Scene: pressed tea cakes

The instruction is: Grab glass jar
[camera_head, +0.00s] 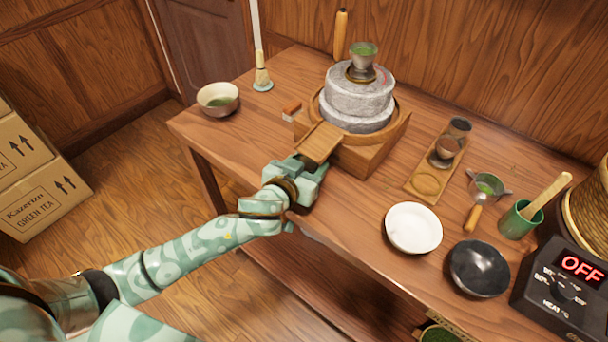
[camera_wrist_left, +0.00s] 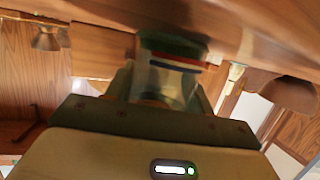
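My left gripper (camera_head: 305,172) is at the table's front edge, just below the wooden chute of the stone mill. In the left wrist view a clear glass jar (camera_wrist_left: 168,82) sits between the fingers of my left gripper (camera_wrist_left: 165,92). The jar has a dark green band at one end and thin red and blue lines. The fingers lie close along both its sides; whether they press on it I cannot tell. In the head view the jar is hidden behind the gripper and chute. My right gripper is not in view.
The stone mill (camera_head: 358,98) stands on its wooden base behind the gripper. A tea bowl (camera_head: 218,99) and whisk (camera_head: 262,78) are at the left. A white plate (camera_head: 413,228), black bowl (camera_head: 478,269) and heater (camera_head: 566,290) are at the right.

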